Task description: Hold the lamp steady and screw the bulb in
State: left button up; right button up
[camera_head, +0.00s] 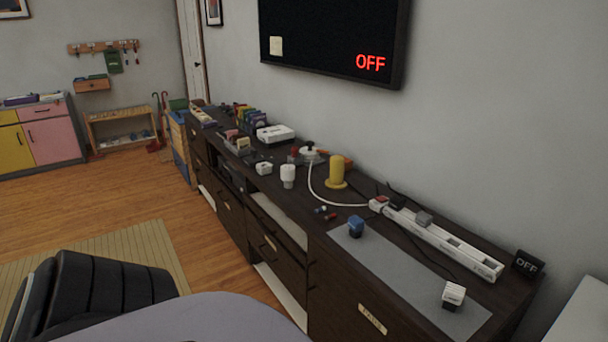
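No gripper of mine is in view. No plain lamp with a bulb can be made out. A small round white base with a dark top (309,152) stands on the long dark cabinet (325,290), and a white cord (316,188) runs from near it toward the white power strip (445,240). It may be the lamp, but it is too small to be sure. A white upright piece (288,177) stands in front of it; I cannot tell if it is the bulb. A yellow cylinder on a round foot (336,173) stands just right.
A black "OFF" sign (526,264) stands at the right end. Several small items crowd the cabinet's far end. A wall screen (335,40) reads "OFF". Wooden floor (70,210) is open at left.

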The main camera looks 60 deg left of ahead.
aim_at(336, 181)
jog(key=u, duration=1.65)
